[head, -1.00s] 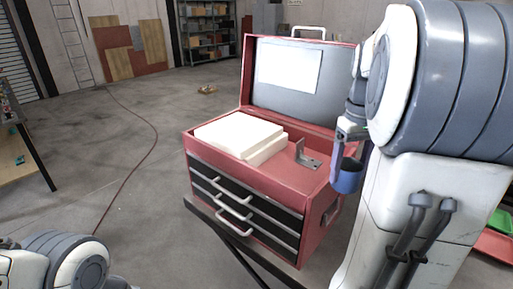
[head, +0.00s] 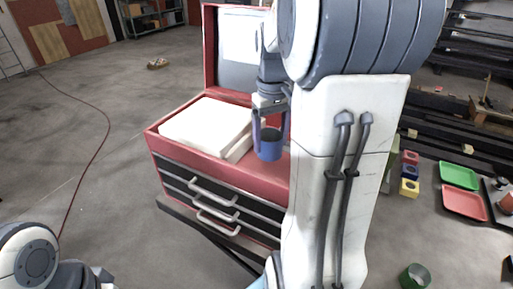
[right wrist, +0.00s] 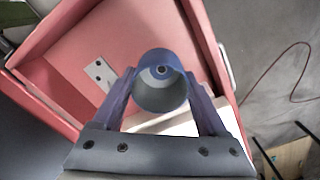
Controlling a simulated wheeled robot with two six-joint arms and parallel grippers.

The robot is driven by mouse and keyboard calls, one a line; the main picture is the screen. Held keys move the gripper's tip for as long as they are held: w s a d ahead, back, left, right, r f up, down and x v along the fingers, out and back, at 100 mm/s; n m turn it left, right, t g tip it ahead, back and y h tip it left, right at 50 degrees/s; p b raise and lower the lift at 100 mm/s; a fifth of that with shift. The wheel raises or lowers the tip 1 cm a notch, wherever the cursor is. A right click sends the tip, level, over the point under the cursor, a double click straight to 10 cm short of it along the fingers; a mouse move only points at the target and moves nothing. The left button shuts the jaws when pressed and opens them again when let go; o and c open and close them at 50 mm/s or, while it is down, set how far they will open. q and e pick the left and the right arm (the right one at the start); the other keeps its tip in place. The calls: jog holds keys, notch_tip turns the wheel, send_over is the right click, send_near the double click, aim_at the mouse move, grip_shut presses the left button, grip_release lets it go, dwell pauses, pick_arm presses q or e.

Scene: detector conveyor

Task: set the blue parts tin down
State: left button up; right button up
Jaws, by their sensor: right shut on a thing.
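The blue parts tin (head: 269,146) is a small open-topped blue cylinder. My right gripper (head: 270,128) is shut on it, one finger on each side. In the head view the tin shows upright in front of the red toolbox (head: 262,172), over its top tray. In the right wrist view the tin (right wrist: 161,84) sits between the two fingers, with the red tray around it. I cannot tell whether its base touches the tray. My left gripper is not in view; only part of my left arm shows at the lower left.
White boxes (head: 203,126) fill the left of the toolbox top. A metal bracket (right wrist: 99,74) lies in the tray in the right wrist view. The lid stands open behind. At the right are a green tray (head: 459,175), a red tray (head: 464,202) and small coloured blocks (head: 409,172).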

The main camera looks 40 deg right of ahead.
aim_at(259, 155)
jog(key=shift+w+a+f+p, duration=0.15)
jog(key=shift+w+a+f, duration=0.3)
jog(key=shift+w, duration=0.15)
jog(key=shift+w+a+f+p, duration=0.15)
jog(key=shift+w+a+f, duration=0.25)
jog(key=shift+w, duration=0.2)
notch_tip(259, 155, down, 3)
jog(key=shift+f+p, duration=0.1)
jog(key=shift+p, duration=0.5)
jog(key=shift+f, duration=0.45)
jog(key=shift+f, duration=0.1)
jog(key=o, duration=1.3)
